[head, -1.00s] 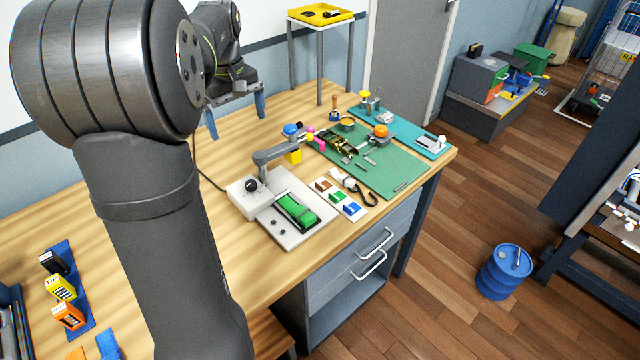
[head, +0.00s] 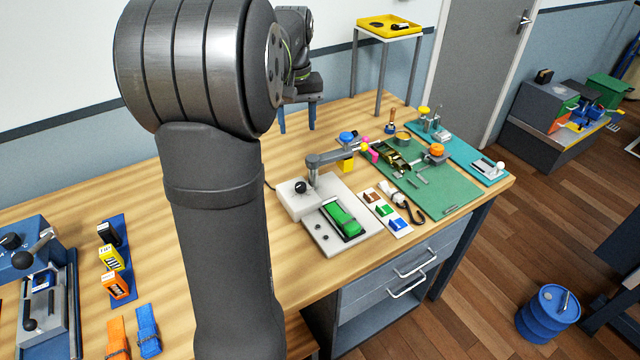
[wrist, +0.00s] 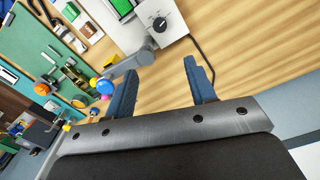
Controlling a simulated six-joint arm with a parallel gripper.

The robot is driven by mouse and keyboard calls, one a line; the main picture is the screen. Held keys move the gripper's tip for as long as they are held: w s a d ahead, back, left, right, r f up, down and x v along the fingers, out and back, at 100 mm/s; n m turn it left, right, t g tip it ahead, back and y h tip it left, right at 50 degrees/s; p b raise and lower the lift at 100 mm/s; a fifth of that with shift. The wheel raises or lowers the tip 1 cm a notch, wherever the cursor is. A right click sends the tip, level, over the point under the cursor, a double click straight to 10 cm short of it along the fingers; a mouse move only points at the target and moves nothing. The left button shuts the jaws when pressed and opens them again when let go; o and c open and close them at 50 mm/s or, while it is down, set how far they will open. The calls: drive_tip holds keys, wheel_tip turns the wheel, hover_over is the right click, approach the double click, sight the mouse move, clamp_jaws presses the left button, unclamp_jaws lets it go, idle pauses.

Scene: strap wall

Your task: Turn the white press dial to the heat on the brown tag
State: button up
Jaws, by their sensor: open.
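The white press (head: 292,201) stands on the table right of my arm, with a black dial (head: 301,187) on its top. A grey arm reaches from it and a green piece (head: 342,218) lies on its base plate. The dial (wrist: 160,24) also shows at the top of the wrist view, with a light pointer mark. The brown tag (head: 371,196) sits on a white card with green and blue tags; its markings are too small to read. My gripper (head: 297,124) is open and empty behind the press. In the wrist view its fingers (wrist: 160,72) are apart, with the dial beyond them.
A blue press (head: 30,262) with black knobs stands at the far left, beside a blue strip with black, yellow and orange blocks (head: 112,257). A green mat (head: 445,190) with tools lies right of the card.

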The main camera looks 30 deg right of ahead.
sight(301, 185)
wheel_tip(301, 185, down, 18)
drive_tip(key=m, duration=1.8)
drive_tip(key=shift+s+a+f+m, duration=0.15)
drive_tip(key=shift+f+m, duration=0.1)
drive_tip(key=shift+m, duration=0.15)
drive_tip(key=shift+c, duration=0.2)
drive_tip(key=c, duration=0.9)
